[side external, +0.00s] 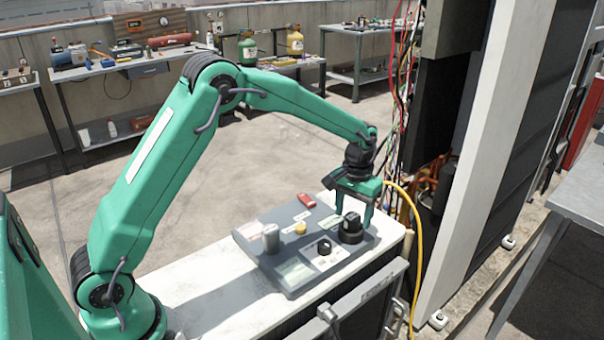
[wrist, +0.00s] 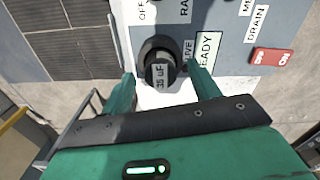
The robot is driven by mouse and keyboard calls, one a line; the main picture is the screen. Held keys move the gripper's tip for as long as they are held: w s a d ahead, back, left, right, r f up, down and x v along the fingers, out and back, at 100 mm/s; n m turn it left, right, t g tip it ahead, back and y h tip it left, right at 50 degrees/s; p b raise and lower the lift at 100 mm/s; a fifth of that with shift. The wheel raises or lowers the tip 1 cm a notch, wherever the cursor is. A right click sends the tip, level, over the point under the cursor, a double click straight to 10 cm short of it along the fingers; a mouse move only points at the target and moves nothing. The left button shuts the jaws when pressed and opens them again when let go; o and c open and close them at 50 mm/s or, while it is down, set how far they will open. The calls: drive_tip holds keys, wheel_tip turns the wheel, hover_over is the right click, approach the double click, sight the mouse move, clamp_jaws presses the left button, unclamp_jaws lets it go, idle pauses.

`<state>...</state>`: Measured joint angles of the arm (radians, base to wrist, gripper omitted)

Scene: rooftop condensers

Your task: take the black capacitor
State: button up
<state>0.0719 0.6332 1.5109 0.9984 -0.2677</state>
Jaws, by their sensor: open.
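The black capacitor (side external: 351,229) stands at the right end of a grey panel in the side view. In the wrist view the black capacitor (wrist: 158,64) shows a light label ending in "uF" and has a round dark collar around it. My gripper (side external: 355,212) is open and points down over it. In the wrist view the two green fingers of my gripper (wrist: 161,76) lie on either side of the capacitor's near end. I cannot tell whether they touch it.
The grey panel (side external: 262,257) lies on a white cabinet top (side external: 185,285). A yellow hose (side external: 416,240) hangs right of my gripper, near an open wired unit.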

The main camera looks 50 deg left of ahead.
drive_tip(key=shift+f, duration=0.9)
drive_tip(key=c, duration=1.1)
